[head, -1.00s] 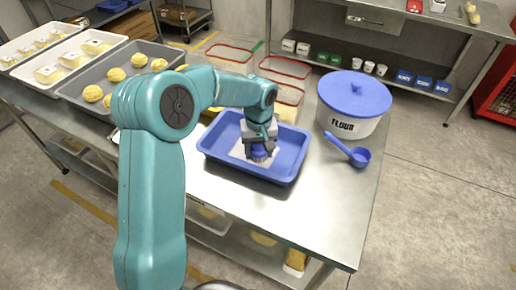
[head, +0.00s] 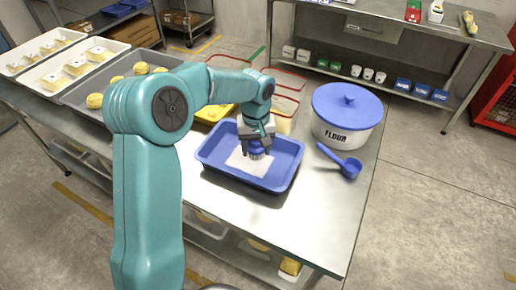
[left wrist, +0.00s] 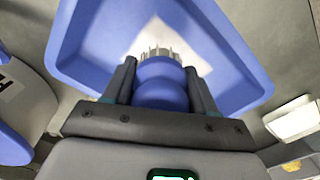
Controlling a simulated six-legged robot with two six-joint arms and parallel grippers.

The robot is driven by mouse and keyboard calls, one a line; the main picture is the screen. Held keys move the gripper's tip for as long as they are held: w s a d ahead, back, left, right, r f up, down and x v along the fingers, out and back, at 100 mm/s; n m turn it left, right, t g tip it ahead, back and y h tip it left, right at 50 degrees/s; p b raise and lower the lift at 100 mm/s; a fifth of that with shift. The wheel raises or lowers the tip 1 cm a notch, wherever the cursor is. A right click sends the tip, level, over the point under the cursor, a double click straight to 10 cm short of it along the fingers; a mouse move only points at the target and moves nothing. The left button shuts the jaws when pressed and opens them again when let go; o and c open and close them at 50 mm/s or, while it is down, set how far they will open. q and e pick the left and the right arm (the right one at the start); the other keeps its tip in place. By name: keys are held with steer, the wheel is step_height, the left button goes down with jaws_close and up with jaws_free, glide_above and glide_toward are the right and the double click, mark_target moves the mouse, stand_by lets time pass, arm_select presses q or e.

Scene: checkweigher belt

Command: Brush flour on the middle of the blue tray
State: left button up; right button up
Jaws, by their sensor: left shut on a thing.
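The blue tray (head: 287,165) lies on the steel table, with a pale square patch (head: 238,161) on the middle of its floor. My left gripper (head: 258,143) is shut on a blue brush (head: 260,154), held pointing down inside the tray over the patch. In the left wrist view the brush (left wrist: 160,82) sits between the fingers, its pale bristles (left wrist: 157,53) over the white patch (left wrist: 182,38). I cannot tell whether the bristles touch it. The white flour tub (head: 345,133) with its blue lid stands at the right of the tray. My right gripper is out of view.
A blue scoop (head: 343,163) lies in front of the flour tub. A grey tray of yellow dough pieces (head: 140,68) and white trays stand at the left. A yellow tray (head: 212,113) lies behind the blue tray. The table's front right is clear.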

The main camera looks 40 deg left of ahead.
arm_select(q)
steer(key=shift+r, duration=0.65)
steer(key=shift+w+d+r+p, duration=0.1)
steer(key=shift+d+r+p, duration=0.15)
steer(key=shift+r+p, duration=0.25)
steer(key=shift+a+f, duration=0.1)
steer(key=shift+a, duration=0.05)
